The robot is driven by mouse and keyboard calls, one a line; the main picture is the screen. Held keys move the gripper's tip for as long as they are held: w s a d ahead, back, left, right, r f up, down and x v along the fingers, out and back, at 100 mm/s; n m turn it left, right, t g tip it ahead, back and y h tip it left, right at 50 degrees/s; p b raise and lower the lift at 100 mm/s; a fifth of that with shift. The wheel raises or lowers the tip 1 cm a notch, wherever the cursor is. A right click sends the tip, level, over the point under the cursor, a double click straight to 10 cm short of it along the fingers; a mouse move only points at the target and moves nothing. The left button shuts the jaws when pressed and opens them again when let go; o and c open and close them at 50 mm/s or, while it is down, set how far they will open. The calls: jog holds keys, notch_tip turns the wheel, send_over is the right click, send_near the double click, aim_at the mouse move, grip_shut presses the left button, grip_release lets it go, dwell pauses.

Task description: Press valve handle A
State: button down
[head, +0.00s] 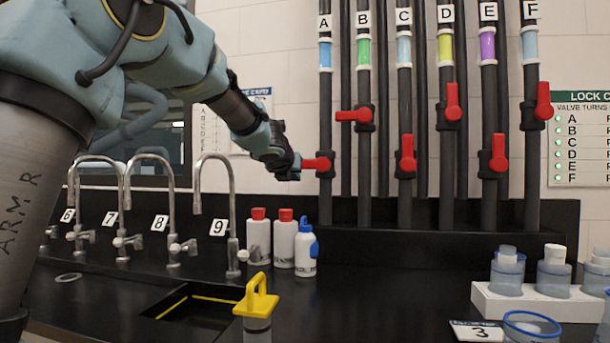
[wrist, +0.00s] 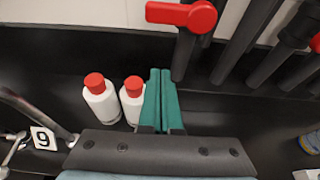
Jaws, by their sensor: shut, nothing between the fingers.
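Valve handle A (head: 317,164) is a red lever on the dark pipe labelled A. It lies level, with its free end pointing left. It also shows at the top of the wrist view (wrist: 182,15). My gripper (head: 293,166) is at the left end of this handle in the head view. In the wrist view my teal fingers (wrist: 160,72) are together and empty, with a visible gap between their tips and the handle. I cannot tell the true distance in depth.
Pipes B to F stand to the right with red handles, such as B's (head: 354,115). White bottles with red caps (head: 285,238) stand on the black bench below my gripper. Taps (head: 213,200) line the left. A yellow-topped container (head: 257,297) stands in front.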

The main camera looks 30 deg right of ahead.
jog(key=shift+d, duration=0.1)
jog(key=w+d+p, duration=0.6)
jog(key=w, duration=0.1)
jog(key=shift+d+r, duration=0.15)
jog(key=shift+r, duration=0.25)
dwell(0.3)
jog(key=shift+r+m, duration=0.45)
jog(key=shift+m, duration=0.05)
dwell(0.6)
notch_tip(320, 180, up, 7)
jog(key=m+t+y+p, duration=0.2)
jog(key=m+t, duration=0.4)
jog(key=m, duration=0.8)
send_over(312, 165)
jog(key=s, duration=0.2)
jog(key=shift+r, duration=0.1)
